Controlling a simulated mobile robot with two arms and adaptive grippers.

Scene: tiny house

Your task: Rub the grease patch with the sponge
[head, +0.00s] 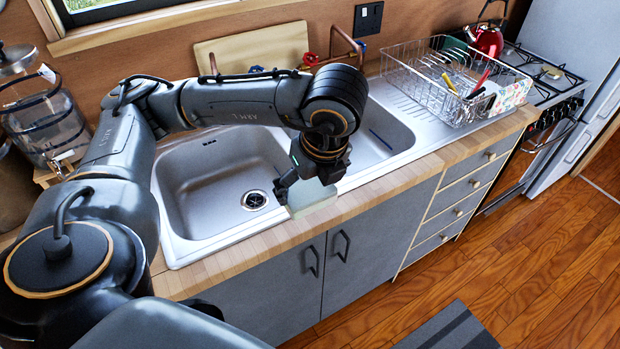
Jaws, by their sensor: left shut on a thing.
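My left gripper (308,182) reaches over the sink and points down at the front edge of the counter. It is shut on a pale grey-green sponge (312,197). The sponge is at the wooden front strip of the counter (378,188), beside the sink's front rim. I cannot tell whether its underside touches the wood. No grease patch can be made out; the sponge and gripper cover that part of the counter. My right gripper is not in view.
The double sink (215,190) lies open behind and left of the gripper. A wire dish rack (440,90) with utensils stands on the drainboard to the right, before the stove (545,75). A glass dispenser (45,115) stands at the left. Cabinets are below the counter.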

